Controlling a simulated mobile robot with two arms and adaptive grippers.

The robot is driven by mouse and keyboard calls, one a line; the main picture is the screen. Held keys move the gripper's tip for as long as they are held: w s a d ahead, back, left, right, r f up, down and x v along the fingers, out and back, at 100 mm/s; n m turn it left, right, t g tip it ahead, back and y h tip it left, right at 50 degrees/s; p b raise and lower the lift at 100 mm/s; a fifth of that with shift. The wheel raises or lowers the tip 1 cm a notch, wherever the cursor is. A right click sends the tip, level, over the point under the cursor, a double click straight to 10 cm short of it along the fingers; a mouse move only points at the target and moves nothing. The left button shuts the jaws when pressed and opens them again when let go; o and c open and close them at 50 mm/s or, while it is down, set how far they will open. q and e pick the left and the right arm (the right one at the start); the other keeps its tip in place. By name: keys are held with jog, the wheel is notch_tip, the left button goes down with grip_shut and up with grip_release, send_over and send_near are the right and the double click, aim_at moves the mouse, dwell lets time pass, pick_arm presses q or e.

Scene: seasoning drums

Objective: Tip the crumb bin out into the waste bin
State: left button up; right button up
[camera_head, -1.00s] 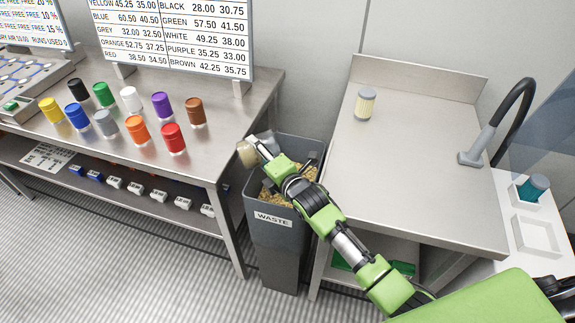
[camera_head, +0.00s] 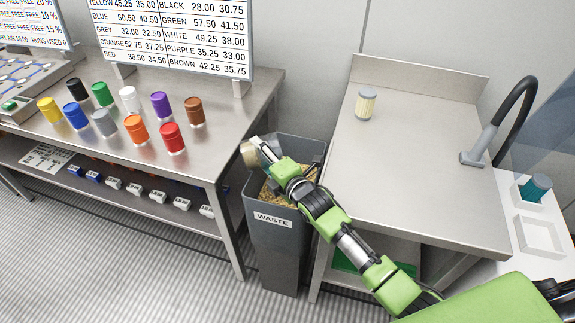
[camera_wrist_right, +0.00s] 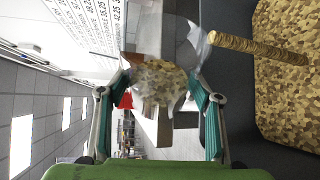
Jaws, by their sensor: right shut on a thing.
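My right gripper (camera_head: 264,154) is shut on the crumb bin (camera_head: 250,153), a small clear container, above the left rim of the grey waste bin (camera_head: 272,238). In the right wrist view the crumb bin (camera_wrist_right: 163,82) sits between the fingers (camera_wrist_right: 160,100) with tan crumbs inside. It is tipped, and a stream of crumbs (camera_wrist_right: 250,47) runs from its mouth towards the crumbs in the waste bin (camera_wrist_right: 290,90). The arm hides part of the waste bin's opening. My left gripper is not in view.
A steel table (camera_head: 150,160) with several coloured drums stands left of the waste bin. A steel counter (camera_head: 410,170) on the right holds a clear cream-filled jar (camera_head: 366,104) and a black-hosed nozzle (camera_head: 478,146). A white tray (camera_head: 538,236) lies at the far right.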

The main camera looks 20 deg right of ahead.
aim_at(267, 143)
jog(key=shift+d+f, duration=0.15)
jog(key=shift+r, duration=0.35)
jog(key=shift+d+r+m+t+y+p, duration=0.2)
jog(key=shift+r+m+p, duration=0.25)
jog(key=shift+r, duration=0.4)
jog(key=shift+d+r+m+t+y+p, duration=0.15)
jog(key=shift+r+m+p, duration=0.25)
jog(key=shift+r, duration=0.4)
jog(key=shift+d+r+m+b, duration=0.35)
jog(key=shift+m+b, duration=0.05)
jog(key=shift+m, duration=0.25)
dwell(1.1)
jog(key=shift+s+d+r+m+t+y, duration=0.15)
jog(key=shift+d+r+m+t, duration=0.2)
jog(key=shift+r, duration=0.2)
jog(key=shift+w+d+r+m+t+y, duration=0.1)
jog(key=shift+d+r+m+t, duration=0.1)
jog(key=shift+r+m, duration=0.3)
dwell(0.5)
